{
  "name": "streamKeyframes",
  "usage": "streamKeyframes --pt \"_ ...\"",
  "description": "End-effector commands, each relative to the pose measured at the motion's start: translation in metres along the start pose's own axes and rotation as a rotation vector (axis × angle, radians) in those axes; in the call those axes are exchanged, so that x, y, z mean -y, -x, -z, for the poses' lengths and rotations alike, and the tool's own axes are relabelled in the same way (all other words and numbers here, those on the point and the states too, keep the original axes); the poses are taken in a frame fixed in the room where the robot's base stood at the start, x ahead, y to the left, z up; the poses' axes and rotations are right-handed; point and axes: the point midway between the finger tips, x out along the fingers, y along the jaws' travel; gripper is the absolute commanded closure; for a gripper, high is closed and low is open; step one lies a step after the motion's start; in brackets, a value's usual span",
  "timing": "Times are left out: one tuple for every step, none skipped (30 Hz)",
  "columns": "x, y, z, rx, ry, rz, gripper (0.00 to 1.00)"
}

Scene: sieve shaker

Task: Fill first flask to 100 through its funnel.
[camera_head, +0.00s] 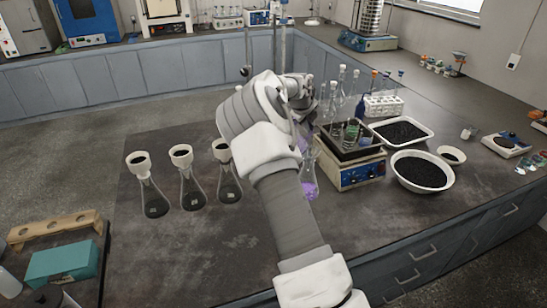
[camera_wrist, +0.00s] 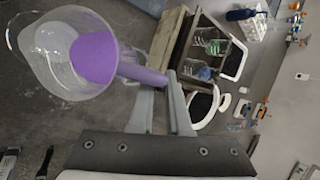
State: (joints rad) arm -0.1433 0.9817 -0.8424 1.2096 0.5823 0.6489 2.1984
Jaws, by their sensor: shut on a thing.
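Three conical flasks, a left one (camera_head: 156,202), a middle one (camera_head: 193,195) and a right one (camera_head: 228,188), stand in a row on the dark counter. Each has a white funnel in its neck, with a dark opening. Their fill marks are too small to read. My gripper (camera_wrist: 158,88) is shut on a glass vessel (camera_wrist: 70,50) with purple content, its narrow purple part between the fingers. In the head view the vessel (camera_head: 309,188) shows right of the flasks, apart from them. My arm hides the fingers there.
A blue-fronted heater (camera_head: 361,175) with glassware stands right of my arm. A white tray (camera_head: 428,133) and a white bowl (camera_head: 424,187) hold black grains. A teal box (camera_head: 62,263) and a wooden rack (camera_head: 52,228) are at lower left. Counter in front of the flasks is clear.

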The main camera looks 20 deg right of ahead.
Motion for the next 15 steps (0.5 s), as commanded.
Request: streamKeyframes --pt "0.009 0.004 0.0 0.006 -0.011 -0.017 1.0" --pt "0.011 0.004 0.001 0.008 -0.017 -0.03 1.0" --pt "0.013 0.005 0.001 0.012 -0.025 -0.047 1.0" --pt "0.015 0.005 0.001 0.016 -0.031 -0.059 1.0" --pt "0.014 0.001 0.003 0.018 -0.035 -0.073 1.0" --pt "0.014 -0.002 0.004 0.02 -0.042 -0.091 1.0" --pt "0.015 -0.004 0.005 0.023 -0.048 -0.103 1.0" --pt "0.016 -0.005 0.006 0.027 -0.054 -0.115 1.0" --pt "0.017 -0.007 0.007 0.032 -0.062 -0.133 1.0" --pt "0.017 -0.009 0.008 0.033 -0.066 -0.146 1.0" --pt "0.018 -0.011 0.009 0.036 -0.071 -0.159 1.0" --pt "0.019 -0.013 0.01 0.04 -0.079 -0.176 1.0" --pt "0.019 -0.015 0.011 0.044 -0.086 -0.19 1.0" --pt "0.02 -0.016 0.011 0.047 -0.092 -0.203 1.0" --pt "0.021 -0.018 0.012 0.05 -0.098 -0.221 1.0"
